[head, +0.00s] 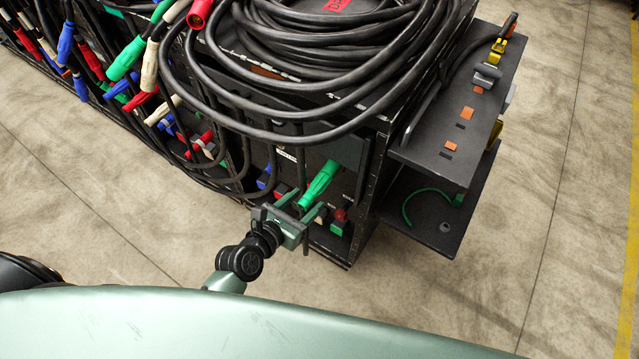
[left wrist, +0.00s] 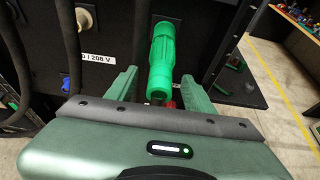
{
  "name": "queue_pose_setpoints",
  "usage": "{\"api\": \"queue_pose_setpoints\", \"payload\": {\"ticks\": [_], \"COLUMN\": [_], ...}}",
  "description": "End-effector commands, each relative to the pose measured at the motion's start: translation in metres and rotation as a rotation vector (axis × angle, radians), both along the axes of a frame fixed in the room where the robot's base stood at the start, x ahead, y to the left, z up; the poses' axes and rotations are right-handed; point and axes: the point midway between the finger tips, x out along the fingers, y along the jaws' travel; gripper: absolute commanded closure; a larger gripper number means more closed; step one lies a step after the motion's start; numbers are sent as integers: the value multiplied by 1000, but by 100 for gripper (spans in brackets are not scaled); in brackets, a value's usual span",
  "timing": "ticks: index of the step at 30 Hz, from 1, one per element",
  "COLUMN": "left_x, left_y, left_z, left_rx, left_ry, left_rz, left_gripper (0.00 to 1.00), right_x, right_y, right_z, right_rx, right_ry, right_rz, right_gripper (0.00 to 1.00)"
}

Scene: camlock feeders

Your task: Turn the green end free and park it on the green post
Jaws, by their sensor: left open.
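The green end (head: 319,187) is a ribbed green connector that sticks out from the black front panel of the rack; it also shows in the left wrist view (left wrist: 162,62). My left gripper (head: 304,213) is open at its near end. In the left wrist view the two green fingers (left wrist: 158,88) stand on either side of the connector's lower part, with a gap on each side. Whether they touch it is hard to tell. A small green piece (head: 458,199) stands on the lower side shelf; I cannot tell if it is the green post. My right gripper is out of view.
The black rack (head: 367,185) carries a coil of thick black cable (head: 300,60) on top. Several coloured connectors and cables hang at the left. The upper side shelf (head: 480,120) overhangs the lower shelf (head: 425,225). A red connector (head: 341,215) sits close to the gripper.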

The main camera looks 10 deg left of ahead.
Motion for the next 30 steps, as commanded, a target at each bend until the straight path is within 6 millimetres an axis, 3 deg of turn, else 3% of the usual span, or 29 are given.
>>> {"api": "queue_pose_setpoints", "payload": {"ticks": [4, 5, 10, 11, 12, 15, 22, 25, 30], "left_x": [0, 0, 0, 0, 0, 0, 0, -1, 0], "left_y": [0, 0, 0, 0, 0, 0, 0, 0, 0], "left_z": [0, 0, 0, 0, 1, 1, 1, -1, 0], "left_rx": [0, 0, 1, 1, 1, 1, 1, 1, 1], "left_ry": [0, 0, 0, 0, -2, -2, -1, 2, 1], "left_rz": [0, 0, 0, 0, 1, 1, 0, -1, 0], "left_gripper": [47, 53, 100, 100, 70, 48, 48, 20, 18], "right_x": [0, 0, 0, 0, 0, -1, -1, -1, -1], "right_y": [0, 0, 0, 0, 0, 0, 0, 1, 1], "right_z": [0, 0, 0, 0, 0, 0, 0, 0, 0], "right_rx": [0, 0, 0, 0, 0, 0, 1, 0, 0], "right_ry": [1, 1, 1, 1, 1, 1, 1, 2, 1], "right_rz": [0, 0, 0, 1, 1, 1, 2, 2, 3], "right_gripper": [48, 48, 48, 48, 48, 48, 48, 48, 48]}}
